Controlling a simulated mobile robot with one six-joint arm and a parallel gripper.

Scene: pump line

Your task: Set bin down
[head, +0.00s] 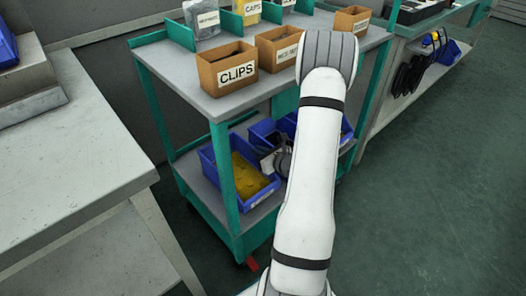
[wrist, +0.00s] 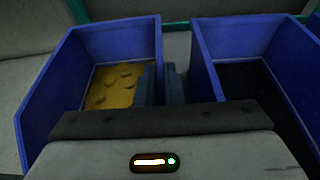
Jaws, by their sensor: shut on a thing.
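A blue bin with yellow contents (head: 262,196) is at the lower shelf of the green-framed cart, behind a post in the head view. It fills the left of the wrist view (wrist: 40,100). My gripper (wrist: 160,85) is shut on this bin's right wall, one finger inside the bin and one outside. In the head view my gripper (head: 281,160) is mostly hidden behind my arm. I cannot tell whether the bin's base touches the shelf (head: 190,165).
A second blue bin (wrist: 210,75) with dark contents stands close to the right. Cardboard boxes, one marked CLIPS (head: 226,70), stand on the cart's top shelf (head: 185,85) above. A grey bench (head: 70,150) is at left. Open floor (head: 430,190) lies right.

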